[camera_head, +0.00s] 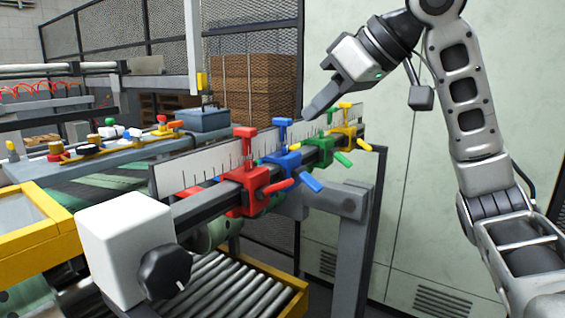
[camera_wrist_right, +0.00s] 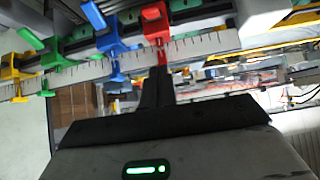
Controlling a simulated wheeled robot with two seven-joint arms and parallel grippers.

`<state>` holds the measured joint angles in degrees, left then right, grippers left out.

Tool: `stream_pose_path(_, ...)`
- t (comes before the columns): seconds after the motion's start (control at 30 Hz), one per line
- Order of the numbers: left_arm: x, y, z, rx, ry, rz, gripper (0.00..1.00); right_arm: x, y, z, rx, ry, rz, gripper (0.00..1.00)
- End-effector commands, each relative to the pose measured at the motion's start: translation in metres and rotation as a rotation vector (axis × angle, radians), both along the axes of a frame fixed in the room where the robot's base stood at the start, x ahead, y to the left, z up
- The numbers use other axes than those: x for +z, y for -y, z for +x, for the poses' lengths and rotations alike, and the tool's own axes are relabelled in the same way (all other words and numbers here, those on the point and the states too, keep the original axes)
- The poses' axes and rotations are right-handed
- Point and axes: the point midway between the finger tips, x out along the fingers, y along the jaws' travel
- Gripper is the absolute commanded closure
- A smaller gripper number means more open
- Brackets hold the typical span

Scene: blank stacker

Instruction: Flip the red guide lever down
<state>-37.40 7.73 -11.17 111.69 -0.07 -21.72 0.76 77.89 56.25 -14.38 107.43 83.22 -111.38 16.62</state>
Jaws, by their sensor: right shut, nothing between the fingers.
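The red guide block (camera_head: 240,192) is clamped on the dark rail with the ruler, nearest of the coloured guides. Its red lever (camera_head: 279,186) sticks out to the right and tilts slightly up, while the blue lever (camera_head: 311,183) beside it slopes down. A red T-handle (camera_head: 245,133) stands on top. My right gripper (camera_head: 306,114) is shut and empty, above and beyond the red guide, near the blue T-handle, touching nothing that I can see. In the right wrist view its fingers (camera_wrist_right: 157,92) point toward the red guide (camera_wrist_right: 153,22); I cannot make out the red lever there.
Green (camera_head: 320,150) and yellow (camera_head: 345,135) guides sit farther along the rail. A white box with a black knob (camera_head: 165,272) is at the near rail end. Rollers (camera_head: 225,290) lie below. A pale cabinet wall stands behind; the space right of the levers looks open.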

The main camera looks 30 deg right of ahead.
Motion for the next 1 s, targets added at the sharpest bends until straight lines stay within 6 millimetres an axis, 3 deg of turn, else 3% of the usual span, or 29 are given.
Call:
stream_pose_path(0.27, -0.002, 0.004, -0.004, -0.006, -0.008, -0.005, 0.21, -0.011, -0.005, 0.010, 0.002, -0.004, 0.000, 1.00)
stream_pose_path(0.7, 0.006, 0.003, 0.003, -0.004, 0.008, -0.004, 0.21, -0.074, -0.029, 0.069, 0.001, -0.004, 0.000, 1.00)
stream_pose_path(1.0, 0.006, 0.001, 0.003, 0.000, 0.007, -0.002, 0.21, -0.101, -0.021, 0.052, 0.000, -0.001, 0.000, 1.00)
